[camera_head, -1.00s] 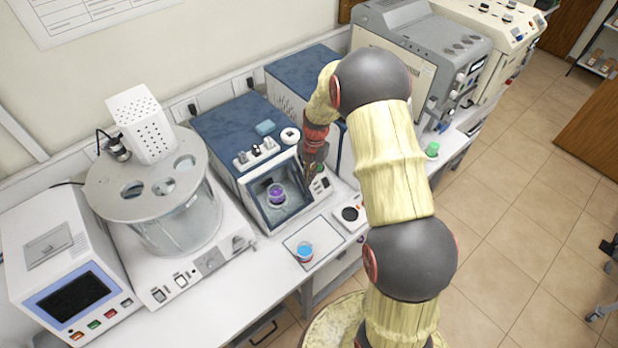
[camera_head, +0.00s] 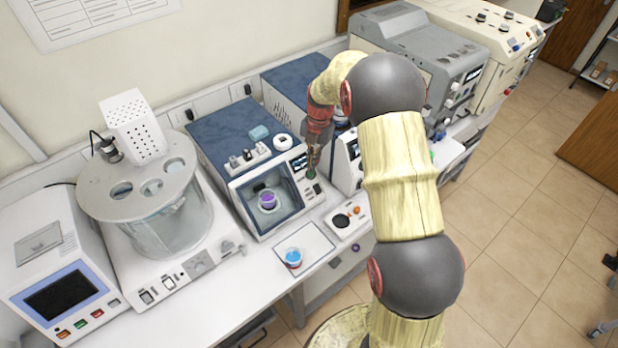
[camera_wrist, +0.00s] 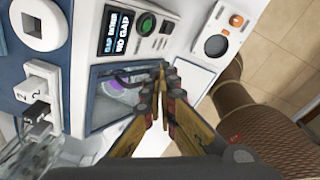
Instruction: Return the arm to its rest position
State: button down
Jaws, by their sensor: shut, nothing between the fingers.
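My gripper (camera_head: 312,172) is shut and empty. In the head view it points down in front of the right part of the blue-and-white tester (camera_head: 268,196), close to its control panel. In the wrist view my gripper (camera_wrist: 162,68) has its fingertips together, over the tester's chamber and below its small display (camera_wrist: 117,32) in the picture. The display's text seems to read "NO CLAP". A cup with purple content (camera_head: 267,200) stands inside the open chamber. My arm's dark joints and cream links cover part of the bench on the right.
A cup with blue content (camera_head: 293,258) stands on a white mat at the bench's front. A glass bath (camera_head: 165,215) and a screen unit (camera_head: 62,290) stand to the left. Grey and cream machines (camera_head: 425,50) stand behind my arm. Open floor lies right.

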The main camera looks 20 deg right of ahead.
jog(key=s+a+r+m+t+b, duration=0.1)
jog(key=s+a+m+t+b, duration=0.1)
jog(key=s+a+m+b, duration=0.2)
jog(key=s+a+r+m+t+b, duration=0.1)
jog(key=s+a+r+m+b, duration=0.1)
jog(key=s+a+m+b, duration=0.3)
jog(key=s+a+r+m+t+h+b, duration=0.1)
jog(key=s+a+m+b, duration=0.3)
jog(key=s+m+b, duration=0.7)
jog(key=s+m+t, duration=0.1)
jog(key=s+m, duration=0.4)
jog(key=s, duration=0.8)
jog(key=shift+a+r+t+b, duration=0.25)
jog(key=shift+r+t+b, duration=0.05)
jog(key=shift+b, duration=0.05)
